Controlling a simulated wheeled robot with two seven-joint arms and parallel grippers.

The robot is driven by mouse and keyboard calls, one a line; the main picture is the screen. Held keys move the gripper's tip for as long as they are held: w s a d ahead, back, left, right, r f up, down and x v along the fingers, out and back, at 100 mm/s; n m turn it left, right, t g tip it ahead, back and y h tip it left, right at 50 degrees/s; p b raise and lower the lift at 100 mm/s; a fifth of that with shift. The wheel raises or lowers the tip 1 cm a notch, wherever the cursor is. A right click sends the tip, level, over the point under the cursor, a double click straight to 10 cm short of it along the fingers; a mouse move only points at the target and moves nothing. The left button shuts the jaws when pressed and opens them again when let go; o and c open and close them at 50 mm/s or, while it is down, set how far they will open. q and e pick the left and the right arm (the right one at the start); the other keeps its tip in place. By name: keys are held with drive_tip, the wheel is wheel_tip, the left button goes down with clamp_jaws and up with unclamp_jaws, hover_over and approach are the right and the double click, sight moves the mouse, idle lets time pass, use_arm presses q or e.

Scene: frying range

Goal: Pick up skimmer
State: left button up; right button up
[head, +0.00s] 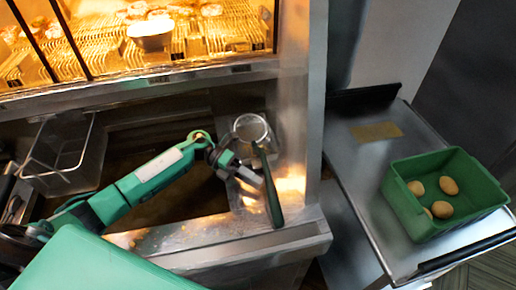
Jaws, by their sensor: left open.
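The skimmer (268,186) has a round head at the top and a dark green handle that runs down toward the front ledge of the fryer. It rests at the right end of the fryer, beside the metal side wall. My left gripper (254,180) is open, just left of the handle, with its fingertips close to it. I cannot tell whether they touch the handle. My right gripper is not in view.
A wire fry basket (62,160) hangs at the left of the fryer. A lit heated rack (150,45) with food is above. On the right, a steel counter (375,185) holds a green bin (408,205) with several potatoes. A metal wall separates counter and fryer.

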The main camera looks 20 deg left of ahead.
sight(270, 193)
use_arm(q)
drive_tip(key=shift+d+f, duration=0.2)
drive_tip(key=shift+d, duration=0.25)
drive_tip(key=shift+s+d+p, duration=0.15)
drive_tip(key=shift+d+p, duration=0.15)
drive_tip(key=shift+p, duration=0.15)
drive_tip(key=p+x, duration=0.2)
drive_tip(key=x, duration=0.1)
drive_tip(key=shift+s+d+f+p, duration=0.1)
drive_tip(key=shift+s+d+p, duration=0.05)
drive_tip(key=shift+d+p, duration=0.25)
drive_tip(key=shift+d+f, duration=0.25)
drive_tip(key=shift+d, duration=0.05)
clamp_jaws()
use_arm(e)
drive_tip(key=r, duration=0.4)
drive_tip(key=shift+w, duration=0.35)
